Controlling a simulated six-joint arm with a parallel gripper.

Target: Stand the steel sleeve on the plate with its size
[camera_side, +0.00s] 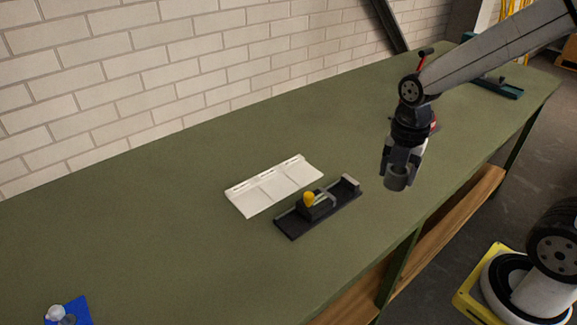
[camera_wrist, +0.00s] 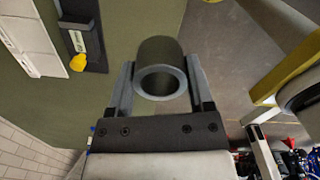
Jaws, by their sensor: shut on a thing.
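The grey steel sleeve (camera_side: 397,180) is a short hollow cylinder. In the wrist view the sleeve (camera_wrist: 160,50) shows its open ring end towards the camera, between the two fingers. My gripper (camera_side: 403,161) is shut on it and holds it above the bench near the front edge, roughly upright. A white board (camera_side: 272,186) divided into three plates lies flat on the bench, left of my gripper in the side view. Small labels run along its far edge, too small to read. The board also shows at the upper left of the wrist view (camera_wrist: 30,32).
A black fixture with a yellow knob (camera_side: 309,198) lies between the board and my gripper. A blue item (camera_side: 67,312) sits at the near left. A dark green tray (camera_side: 497,87) is at the far right. The brick wall bounds the back. Most of the bench is clear.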

